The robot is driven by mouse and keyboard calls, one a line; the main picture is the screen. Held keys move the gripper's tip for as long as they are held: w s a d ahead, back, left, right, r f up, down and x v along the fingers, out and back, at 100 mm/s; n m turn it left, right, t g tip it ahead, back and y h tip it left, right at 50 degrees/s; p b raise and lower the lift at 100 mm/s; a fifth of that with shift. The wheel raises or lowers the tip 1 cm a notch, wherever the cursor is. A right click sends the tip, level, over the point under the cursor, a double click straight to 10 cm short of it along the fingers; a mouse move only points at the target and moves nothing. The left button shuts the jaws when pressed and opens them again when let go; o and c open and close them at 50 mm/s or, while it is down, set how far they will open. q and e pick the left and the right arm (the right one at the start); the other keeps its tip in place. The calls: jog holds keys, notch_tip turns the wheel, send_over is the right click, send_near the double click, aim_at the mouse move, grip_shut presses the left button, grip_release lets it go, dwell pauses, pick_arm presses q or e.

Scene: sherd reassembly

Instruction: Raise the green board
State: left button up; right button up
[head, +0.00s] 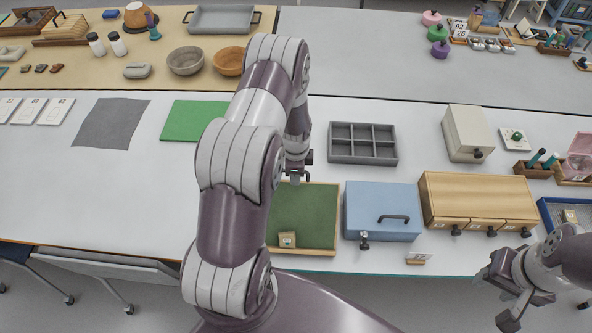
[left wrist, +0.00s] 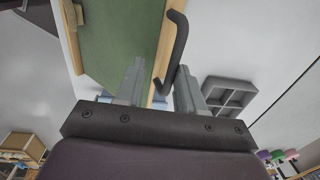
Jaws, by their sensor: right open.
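The dark green board (head: 315,213) in a pale wooden frame lies on the front of the table. A small tan block with a label (head: 287,240) is at its lower left. My left gripper (head: 296,176) is at the board's far edge, partly hidden by my arm. In the left wrist view, the green panel (left wrist: 118,38) has a dark bar handle (left wrist: 175,50) by its wooden edge. The fingers (left wrist: 160,88) stand apart with the handle's end between them; contact cannot be told. My right gripper (head: 503,292) is open and empty at the lower right.
A blue box (head: 382,208) with a handle stands close right of the board, then a wooden drawer unit (head: 470,195). A grey divided tray (head: 362,157) is behind. A bright green mat (head: 185,122) and grey cloth (head: 110,123) lie left; the front-left table is clear.

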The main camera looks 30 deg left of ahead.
pick_arm(q)
jog(key=shift+r, duration=0.15)
jog(key=shift+w+r, duration=0.1)
jog(key=shift+r, duration=0.1)
notch_tip(320, 180, up, 12)
jog(key=s+b, duration=0.1)
jog(key=b, duration=0.2)
jog(key=shift+d, duration=0.2)
